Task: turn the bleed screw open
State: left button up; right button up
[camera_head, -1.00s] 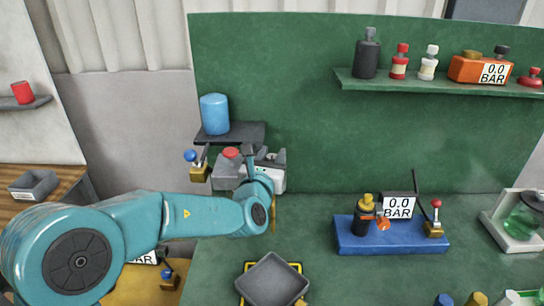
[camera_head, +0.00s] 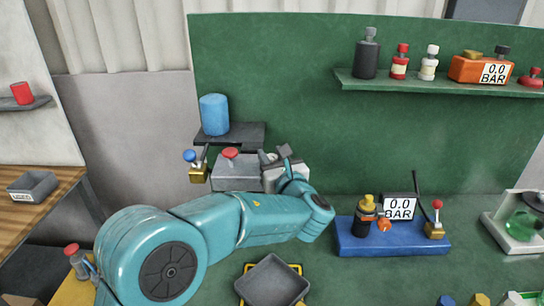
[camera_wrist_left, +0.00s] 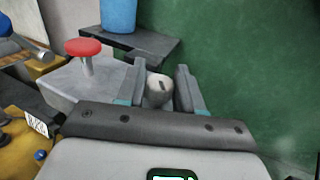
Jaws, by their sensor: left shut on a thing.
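A pale, rounded, slotted screw head (camera_wrist_left: 158,90), which looks like the bleed screw, sits between the two fingers of my left gripper (camera_wrist_left: 160,80) in the left wrist view. The gripper is shut on it. In the head view my left gripper (camera_head: 275,158) is beside the grey block (camera_head: 234,172) with a red knob (camera_head: 230,152); the screw itself is hidden there. The red knob (camera_wrist_left: 83,46) and grey block (camera_wrist_left: 85,85) also show left of the fingers in the wrist view. My right gripper is not in view.
A blue cylinder (camera_head: 214,114) stands on a dark shelf (camera_head: 250,134) above the block. A blue-knobbed lever (camera_head: 190,156) is to the left. A grey tray (camera_head: 272,283) lies in front.

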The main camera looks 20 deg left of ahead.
pick_arm(q)
jog(key=shift+d+r+n+g+y+p, duration=0.1)
jog(key=shift+n+g+y+p, duration=0.55)
jog(key=shift+n+g+y, duration=0.35)
jog(key=n+g+y+p, duration=0.3)
jog(key=n+g+p, duration=0.1)
jog(key=g+p, duration=0.1)
jog(key=shift+r+y+p, duration=0.1)
jog(key=shift+y+p, duration=0.25)
jog(key=shift+y, duration=0.05)
jog(key=shift+f+n+g+y+p, duration=0.25)
jog(key=shift+n+g+y+p, duration=0.25)
jog(key=shift+n+g+p, duration=0.85)
jog(key=shift+m+g+p, duration=0.25)
jog(key=shift+g+p, duration=0.05)
jog(key=shift+g, duration=0.15)
jog(key=o, duration=0.7)
jog(key=shift+o, duration=1.1)
jog(key=shift+a, duration=0.3)
jog(key=shift+d, duration=0.3)
